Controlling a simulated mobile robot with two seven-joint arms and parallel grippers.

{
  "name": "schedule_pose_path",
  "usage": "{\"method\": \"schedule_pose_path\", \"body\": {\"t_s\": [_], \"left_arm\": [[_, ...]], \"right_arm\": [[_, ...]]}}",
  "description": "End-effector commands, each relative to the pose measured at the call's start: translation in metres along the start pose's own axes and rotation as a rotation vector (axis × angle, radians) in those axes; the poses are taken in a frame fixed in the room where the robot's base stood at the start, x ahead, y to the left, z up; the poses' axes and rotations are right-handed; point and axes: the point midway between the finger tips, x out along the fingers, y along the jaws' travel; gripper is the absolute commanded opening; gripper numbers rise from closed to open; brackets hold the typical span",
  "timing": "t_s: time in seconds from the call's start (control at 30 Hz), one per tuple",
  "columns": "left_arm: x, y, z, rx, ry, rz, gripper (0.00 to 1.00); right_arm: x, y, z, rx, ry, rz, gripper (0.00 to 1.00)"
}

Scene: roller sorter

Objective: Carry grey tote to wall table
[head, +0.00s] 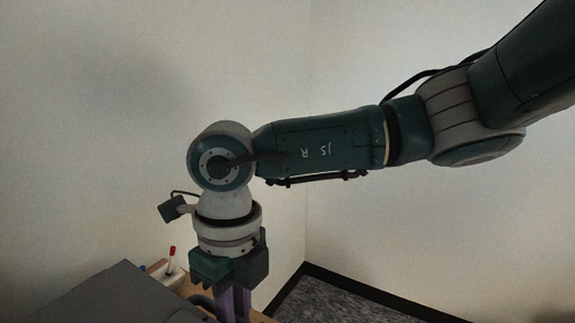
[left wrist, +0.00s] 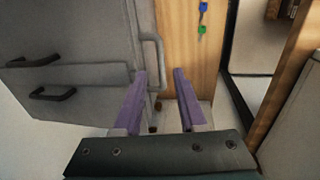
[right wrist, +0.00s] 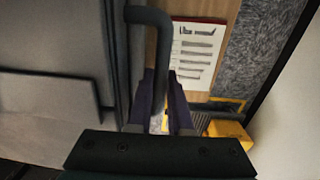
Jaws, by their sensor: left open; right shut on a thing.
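The grey tote (head: 110,297) shows at the bottom left of the head view, only partly in frame. In the right wrist view its grey body (right wrist: 50,85) fills the left side, with a dark bar handle (right wrist: 147,17) beside it. My right gripper (right wrist: 160,80) is shut on that handle; in the head view it points down (head: 235,305) at the tote's right side. In the left wrist view my left gripper (left wrist: 160,73) is open, its purple fingers on either side of the lower part of a grey handle (left wrist: 153,38). The left gripper is outside the head view.
A small box with markers (head: 170,262) stands behind the tote. A clipboard with paper (right wrist: 195,58) and a yellow object (right wrist: 230,133) show in the right wrist view. Dark pulls (left wrist: 50,94) and a wooden panel with coloured tags (left wrist: 202,18) show in the left wrist view.

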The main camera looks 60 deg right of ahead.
Motion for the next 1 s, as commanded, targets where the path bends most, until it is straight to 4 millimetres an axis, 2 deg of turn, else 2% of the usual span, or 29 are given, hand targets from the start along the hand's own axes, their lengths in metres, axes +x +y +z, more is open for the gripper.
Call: {"method": "schedule_pose_path", "body": {"t_s": [0.5, 1.0], "left_arm": [[-0.03, 0.0, 0.0, 0.0, 0.001, -0.001, 0.41], [-0.036, 0.001, 0.0, 0.0, 0.001, 0.001, 0.41]], "right_arm": [[-0.001, 0.0, 0.001, 0.001, -0.003, 0.0, 0.0], [-0.001, 0.0, 0.001, 0.001, -0.003, 0.0, 0.0]]}}
